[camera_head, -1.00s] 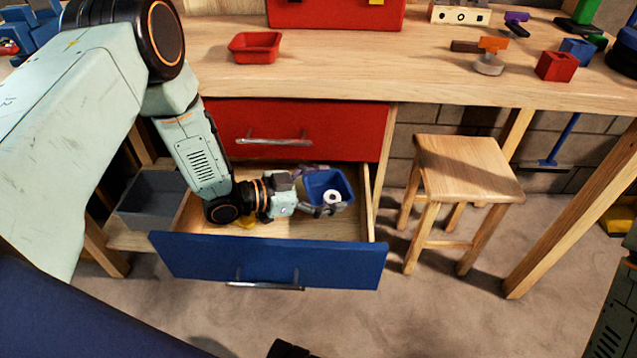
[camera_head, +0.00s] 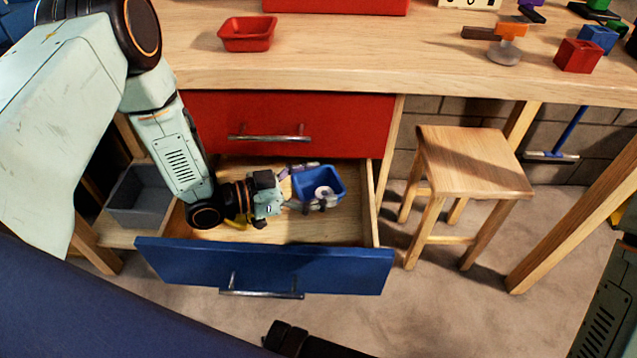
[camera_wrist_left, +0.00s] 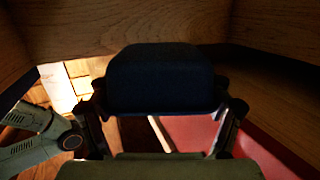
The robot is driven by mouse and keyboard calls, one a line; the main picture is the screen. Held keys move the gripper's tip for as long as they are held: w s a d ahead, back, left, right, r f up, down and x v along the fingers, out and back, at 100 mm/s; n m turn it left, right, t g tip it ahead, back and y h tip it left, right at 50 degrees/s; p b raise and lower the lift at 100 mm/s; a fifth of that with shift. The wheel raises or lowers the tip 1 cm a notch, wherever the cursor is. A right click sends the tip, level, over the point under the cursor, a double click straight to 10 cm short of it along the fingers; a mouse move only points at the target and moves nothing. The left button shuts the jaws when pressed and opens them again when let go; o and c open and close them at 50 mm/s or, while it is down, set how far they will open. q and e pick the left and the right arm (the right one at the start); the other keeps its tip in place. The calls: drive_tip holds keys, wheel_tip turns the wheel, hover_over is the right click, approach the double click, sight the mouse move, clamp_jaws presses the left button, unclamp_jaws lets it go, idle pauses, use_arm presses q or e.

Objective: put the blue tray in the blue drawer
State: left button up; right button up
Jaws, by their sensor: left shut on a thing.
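The blue drawer (camera_head: 270,265) is pulled out below a red drawer, and its wooden floor shows. My left gripper (camera_head: 296,190) reaches in from the left and is shut on the tray's left side. I cannot tell whether the tray touches the drawer floor. In the left wrist view a dark tray-like shape (camera_wrist_left: 160,78) fills the middle between the fingers, with wooden walls around.
Something yellow (camera_head: 238,221) lies in the drawer under my left wrist. The red drawer (camera_head: 285,110) is closed above. A grey bin (camera_head: 140,200) sits to the left, a wooden stool (camera_head: 472,165) to the right. A red tray (camera_head: 247,34) stands on the bench.

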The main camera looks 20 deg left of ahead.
use_arm(q)
drive_tip(key=shift+w+d+f, duration=0.15)
drive_tip(key=shift+d+f, duration=0.05)
drive_tip(key=shift+f, duration=0.05)
drive_tip(key=shift+s+a+r, duration=0.1)
drive_tip(key=shift+s, duration=0.1)
drive_tip(key=shift+w+f+b, duration=0.1)
drive_tip(key=shift+f+b, duration=0.2)
drive_tip(key=shift+f, duration=0.15)
drive_tip(key=shift+f, duration=0.2)
drive_tip(key=o, duration=1.1)
